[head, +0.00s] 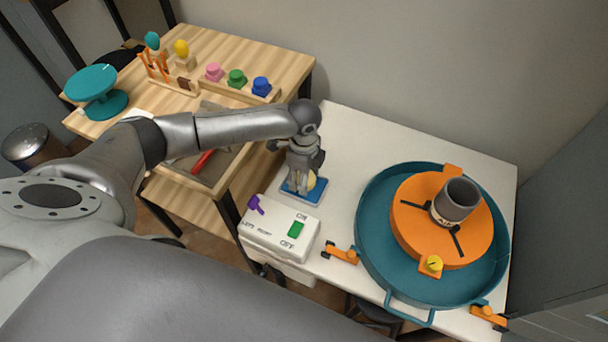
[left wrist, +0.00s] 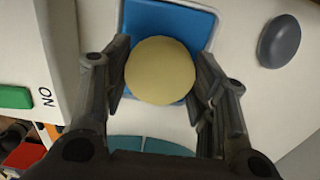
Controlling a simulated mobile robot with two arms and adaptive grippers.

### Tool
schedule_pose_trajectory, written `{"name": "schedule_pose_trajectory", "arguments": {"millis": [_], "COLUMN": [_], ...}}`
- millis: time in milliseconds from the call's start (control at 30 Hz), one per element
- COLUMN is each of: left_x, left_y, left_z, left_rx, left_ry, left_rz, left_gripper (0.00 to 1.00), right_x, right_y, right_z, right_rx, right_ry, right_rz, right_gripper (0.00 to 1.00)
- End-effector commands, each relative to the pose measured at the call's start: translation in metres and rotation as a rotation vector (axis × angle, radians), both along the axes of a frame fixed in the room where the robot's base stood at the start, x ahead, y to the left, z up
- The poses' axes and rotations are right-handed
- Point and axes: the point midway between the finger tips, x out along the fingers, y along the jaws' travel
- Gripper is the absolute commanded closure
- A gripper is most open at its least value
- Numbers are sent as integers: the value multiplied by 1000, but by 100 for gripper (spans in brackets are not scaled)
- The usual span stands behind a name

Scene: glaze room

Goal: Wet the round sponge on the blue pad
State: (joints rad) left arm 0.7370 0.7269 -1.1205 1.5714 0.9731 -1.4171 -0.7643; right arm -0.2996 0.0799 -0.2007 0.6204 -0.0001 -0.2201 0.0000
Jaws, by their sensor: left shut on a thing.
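The round yellow sponge (left wrist: 160,70) shows between my left gripper's fingers in the left wrist view. It is partly hidden behind the gripper in the head view (head: 311,181). My left gripper (left wrist: 160,80) is shut on the sponge, with a finger at each side. The blue pad (head: 303,191) lies on the white table under the gripper and sponge. Its blue surface also shows behind the sponge in the left wrist view (left wrist: 165,18). I cannot tell whether the sponge touches the pad. My right gripper is not in view.
A white switch box (head: 280,228) with a green button stands in front of the pad. A teal basin (head: 372,260) with an orange wheel and a grey cylinder (head: 457,201) is to the right. A dark grey oval object (left wrist: 279,41) lies near the pad. A wooden table (head: 250,55) holds several coloured pieces.

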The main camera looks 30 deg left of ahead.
Motion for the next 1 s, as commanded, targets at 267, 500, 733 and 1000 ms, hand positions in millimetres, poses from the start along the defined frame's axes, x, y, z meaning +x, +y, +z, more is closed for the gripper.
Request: {"name": "schedule_pose_trajectory", "arguments": {"millis": [267,500,733,1000], "left_x": [0,0,0,0], "left_y": [0,0,0,0], "left_z": [0,-3,-6,-9], "left_rx": [0,0,-1,-1], "left_ry": [0,0,0,0], "left_rz": [0,0,0,0], "left_gripper": [66,66,66,66], "right_x": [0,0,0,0], "right_y": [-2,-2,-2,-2], "right_z": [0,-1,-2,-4], "right_rx": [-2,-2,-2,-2], "right_ry": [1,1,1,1], "right_rz": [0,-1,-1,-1], "right_gripper": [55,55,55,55]}}
